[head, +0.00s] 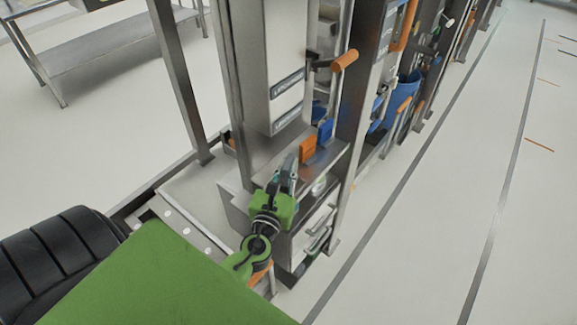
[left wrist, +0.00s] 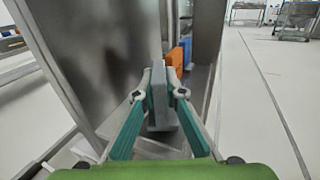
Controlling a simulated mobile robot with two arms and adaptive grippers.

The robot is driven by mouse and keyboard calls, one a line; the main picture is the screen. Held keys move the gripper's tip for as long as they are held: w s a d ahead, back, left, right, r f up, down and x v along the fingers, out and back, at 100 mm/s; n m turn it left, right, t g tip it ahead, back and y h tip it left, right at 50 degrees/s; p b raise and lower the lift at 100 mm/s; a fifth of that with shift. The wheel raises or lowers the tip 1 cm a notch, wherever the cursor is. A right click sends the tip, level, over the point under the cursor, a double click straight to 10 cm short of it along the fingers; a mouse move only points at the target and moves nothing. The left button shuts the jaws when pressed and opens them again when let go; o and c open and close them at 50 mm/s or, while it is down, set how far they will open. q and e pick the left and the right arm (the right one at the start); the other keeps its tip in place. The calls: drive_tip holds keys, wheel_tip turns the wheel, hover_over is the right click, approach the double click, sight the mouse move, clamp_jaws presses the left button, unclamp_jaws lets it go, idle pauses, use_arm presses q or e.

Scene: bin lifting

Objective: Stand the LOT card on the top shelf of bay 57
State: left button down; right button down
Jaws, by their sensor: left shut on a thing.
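My left gripper (head: 289,172) is beside the steel rack, low at a shelf level near the rack's front. In the left wrist view its teal fingers (left wrist: 160,88) are shut on a thin grey upright piece, which I take to be the LOT card (left wrist: 159,108). No lettering on it is legible. In the head view the gripper mostly hides the card. No bay number is legible, so I cannot tell which bay is 57 or pick out its top shelf. My right gripper is not in view.
An orange block (head: 307,150) and a blue block (head: 325,131) stand on the shelf just beyond the gripper. An orange-tipped handle (head: 344,60) juts out above. A tall steel panel (left wrist: 95,45) rises close on the left. The aisle floor (head: 430,230) at right is clear.

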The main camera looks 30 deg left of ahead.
use_arm(q)
drive_tip(key=shift+f, duration=0.3)
drive_tip(key=c, duration=2)
unclamp_jaws()
